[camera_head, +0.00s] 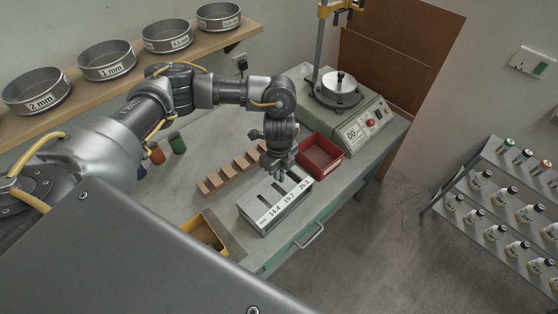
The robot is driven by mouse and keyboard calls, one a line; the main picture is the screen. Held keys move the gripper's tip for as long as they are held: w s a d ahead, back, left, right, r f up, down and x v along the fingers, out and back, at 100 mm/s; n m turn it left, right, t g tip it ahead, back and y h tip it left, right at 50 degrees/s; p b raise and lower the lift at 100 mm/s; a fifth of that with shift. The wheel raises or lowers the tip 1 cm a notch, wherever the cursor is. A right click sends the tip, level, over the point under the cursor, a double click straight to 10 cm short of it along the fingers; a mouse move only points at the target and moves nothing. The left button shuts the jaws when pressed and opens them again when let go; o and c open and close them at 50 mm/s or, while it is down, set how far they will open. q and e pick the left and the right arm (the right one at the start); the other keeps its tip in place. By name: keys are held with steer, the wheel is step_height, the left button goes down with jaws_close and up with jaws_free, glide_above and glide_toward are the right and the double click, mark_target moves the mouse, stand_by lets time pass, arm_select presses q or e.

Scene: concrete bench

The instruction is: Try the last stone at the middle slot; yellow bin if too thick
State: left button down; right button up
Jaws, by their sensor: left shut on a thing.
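My left gripper (281,170) points down over the back part of the grey slotted gauge block (264,226). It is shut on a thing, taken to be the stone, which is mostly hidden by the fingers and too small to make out. The block has dark slots and a white front label reading about 14.4, 19.7 and 26.3. I cannot tell whether the stone is above a slot or inside one. The yellow bin (186,231) is left of the block, partly hidden by my own body. My right gripper is not in view.
A red bin (336,172) stands right behind the block. A wooden notched rack (207,187) lies to its left. A machine with a round pan (352,130) stands at the back right. Orange (157,154) and green (178,143) pots are at the left.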

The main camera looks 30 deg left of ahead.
mark_target(279, 183)
arm_select(q)
steer(key=shift+f, duration=0.25)
steer(key=shift+f+b, duration=0.1)
steer(key=shift+b, duration=0.2)
steer(key=shift+f+b, duration=1.1)
steer(key=shift+b, duration=0.1)
steer(key=shift+f+b, duration=1.05)
steer(key=shift+b, duration=0.1)
steer(key=shift+f, duration=0.2)
steer(key=shift+f, duration=0.3)
steer(key=shift+f+b, duration=0.5)
steer(key=shift+f, duration=0.15)
stand_by(0.7)
steer(key=c, duration=1.3)
jaws_free()
steer(key=shift+c, duration=0.2)
